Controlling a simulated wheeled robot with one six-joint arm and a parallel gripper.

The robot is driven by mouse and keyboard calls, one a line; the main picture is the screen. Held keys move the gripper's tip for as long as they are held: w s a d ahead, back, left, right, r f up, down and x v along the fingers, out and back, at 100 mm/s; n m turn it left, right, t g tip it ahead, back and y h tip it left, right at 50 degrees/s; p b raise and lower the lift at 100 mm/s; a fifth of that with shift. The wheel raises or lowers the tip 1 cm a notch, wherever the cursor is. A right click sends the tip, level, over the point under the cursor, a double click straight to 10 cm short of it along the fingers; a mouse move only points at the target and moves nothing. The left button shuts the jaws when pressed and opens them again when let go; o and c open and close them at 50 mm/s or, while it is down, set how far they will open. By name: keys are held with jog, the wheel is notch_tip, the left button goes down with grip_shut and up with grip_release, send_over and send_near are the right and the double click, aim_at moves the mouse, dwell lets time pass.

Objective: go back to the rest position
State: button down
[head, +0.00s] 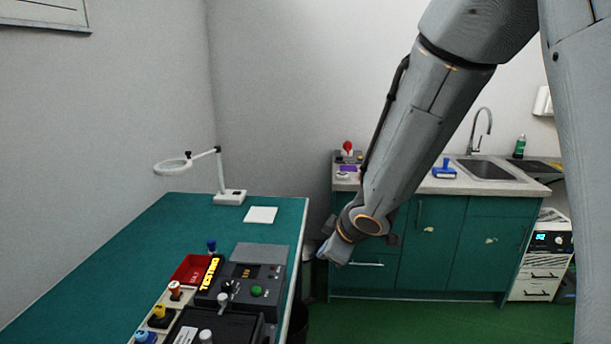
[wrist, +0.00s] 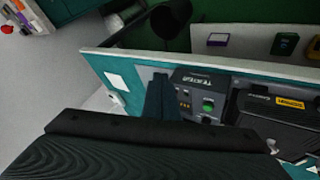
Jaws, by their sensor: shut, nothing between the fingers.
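My arm comes down from the upper right in the head view. My gripper (head: 334,251) is at its lower end, just past the right edge of the green bench, apart from everything near it. In the wrist view my gripper (wrist: 160,95) shows as dark fingers together, shut and empty. Behind the fingers lies the bench top (wrist: 105,62) with the tester box (wrist: 198,95). The same tester box (head: 252,287) stands at the bench's front right in the head view.
A magnifier lamp (head: 222,180) and a white pad (head: 261,215) are at the bench's back. A red tray (head: 190,269) and several coloured-top items sit left of the tester. A sink counter (head: 440,184) stands behind my arm. Green floor (head: 400,322) is clear below it.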

jog(key=s+d+f+m+g+h, duration=0.1)
jog(key=s+d+m+h, duration=0.15)
jog(key=d, duration=0.25)
jog(key=s+d+f+m+h, duration=0.1)
jog(key=s+d+m, duration=0.1)
jog(key=d+m, duration=0.25)
jog(key=s+d+f+m+g+b, duration=0.1)
jog(key=s+d+m+g, duration=0.1)
jog(key=s, duration=0.5)
jog(key=s+d+f+m+g+b, duration=0.1)
jog(key=s+d+m+g, duration=0.1)
jog(key=s, duration=0.5)
jog(key=d+m, duration=0.1)
jog(key=m, duration=0.1)
jog(key=shift+s+d+f+m+g, duration=0.15)
jog(key=shift+s+d+m+g, duration=0.15)
jog(key=shift+s+d+m, duration=0.1)
dwell(3.4)
